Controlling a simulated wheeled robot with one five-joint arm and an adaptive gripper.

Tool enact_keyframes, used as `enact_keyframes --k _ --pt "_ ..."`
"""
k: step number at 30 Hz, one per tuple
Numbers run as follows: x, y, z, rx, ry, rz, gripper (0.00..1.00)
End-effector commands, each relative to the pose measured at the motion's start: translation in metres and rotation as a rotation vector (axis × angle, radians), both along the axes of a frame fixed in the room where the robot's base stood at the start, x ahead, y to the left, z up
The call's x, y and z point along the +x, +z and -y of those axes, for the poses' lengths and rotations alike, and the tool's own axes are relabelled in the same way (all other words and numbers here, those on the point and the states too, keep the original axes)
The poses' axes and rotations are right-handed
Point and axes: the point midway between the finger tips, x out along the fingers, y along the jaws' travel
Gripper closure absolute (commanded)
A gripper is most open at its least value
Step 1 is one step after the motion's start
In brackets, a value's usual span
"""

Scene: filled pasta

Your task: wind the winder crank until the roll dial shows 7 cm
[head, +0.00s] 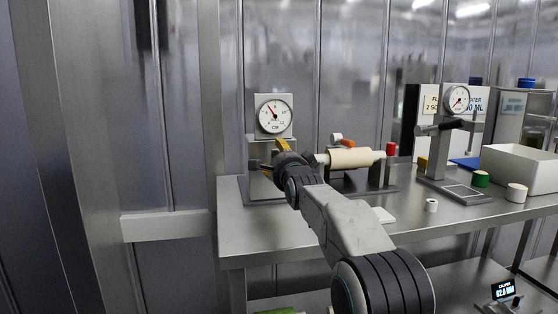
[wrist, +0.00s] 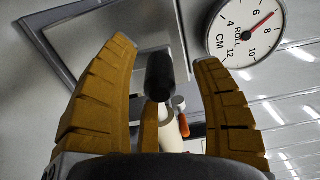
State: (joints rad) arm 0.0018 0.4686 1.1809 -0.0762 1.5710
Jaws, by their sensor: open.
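My gripper (head: 281,150) is open, and its fingers also show in the wrist view (wrist: 164,51). The dark crank handle (wrist: 159,77) stands between the spread fingers, with gaps on both sides. The handle is hidden behind my gripper in the head view. The roll dial (wrist: 246,32), marked ROLL CM, has its red needle between 6 and 8, about at 7. The dial also shows in the head view (head: 274,115) on its upright panel. The cream roll (head: 352,158) lies to the right of my gripper, and part of it shows in the wrist view (wrist: 171,132).
The steel table (head: 240,236) holds a second dial stand (head: 457,100) and a white bin (head: 520,166) at right. A caliper display (head: 503,291) is on a lower surface.

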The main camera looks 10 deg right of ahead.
Motion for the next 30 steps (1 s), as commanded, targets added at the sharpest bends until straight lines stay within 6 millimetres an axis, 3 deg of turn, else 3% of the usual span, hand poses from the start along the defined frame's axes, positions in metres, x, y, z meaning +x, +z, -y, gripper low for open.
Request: enact_keyframes --k 21,30 --pt "-0.073 -0.003 0.0 0.0 0.0 0.002 0.41" --pt "-0.087 -0.001 0.0 0.0 0.0 0.0 0.41"
